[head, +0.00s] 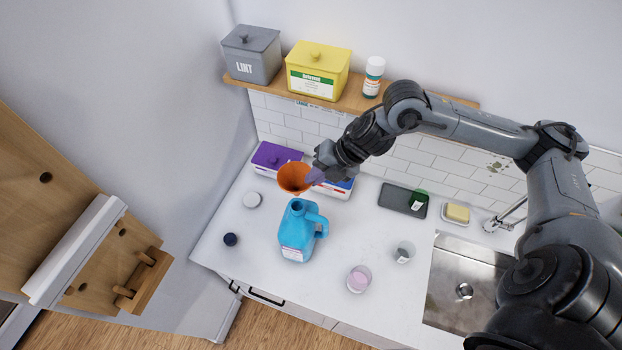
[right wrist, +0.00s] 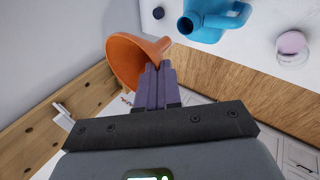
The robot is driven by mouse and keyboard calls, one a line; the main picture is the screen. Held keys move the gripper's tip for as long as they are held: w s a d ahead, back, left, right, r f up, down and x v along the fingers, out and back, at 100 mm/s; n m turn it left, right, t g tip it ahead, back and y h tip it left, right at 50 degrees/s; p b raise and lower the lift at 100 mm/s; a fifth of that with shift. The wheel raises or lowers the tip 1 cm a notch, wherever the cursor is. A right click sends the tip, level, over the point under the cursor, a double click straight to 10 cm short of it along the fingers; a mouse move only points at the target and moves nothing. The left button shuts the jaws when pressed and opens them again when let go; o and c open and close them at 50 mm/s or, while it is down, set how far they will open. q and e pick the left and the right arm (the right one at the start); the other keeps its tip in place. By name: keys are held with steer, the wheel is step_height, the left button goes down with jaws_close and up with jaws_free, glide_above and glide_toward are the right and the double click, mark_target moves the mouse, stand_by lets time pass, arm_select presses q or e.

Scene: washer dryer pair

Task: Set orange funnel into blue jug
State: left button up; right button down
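The orange funnel (head: 294,178) is in my right gripper (head: 316,176), above and behind the blue jug in the head view. The gripper is shut on the funnel's side. The funnel also shows in the right wrist view (right wrist: 135,60), between the purple fingertips (right wrist: 157,72). The blue jug (head: 297,232) stands upright on the white counter, with its open mouth at the top and its handle to the right. It also shows in the right wrist view (right wrist: 215,22), apart from the funnel. My left gripper is not in view.
A purple-lidded box (head: 276,157) stands behind the funnel. A sink (head: 462,290) lies right; a shelf (head: 350,100) hangs above.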

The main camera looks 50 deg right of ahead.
mark_target(296, 186)
stand_by(0.4)
steer(key=shift+f+b, duration=2.3)
steer(key=shift+f, duration=0.65)
steer(key=shift+a, duration=0.1)
steer(key=shift+f+b, duration=0.5)
steer(key=shift+f, duration=0.2)
steer(key=shift+f+b, duration=0.6)
steer(key=shift+f, duration=0.15)
steer(key=shift+f+b, duration=0.6)
steer(key=shift+f, duration=0.15)
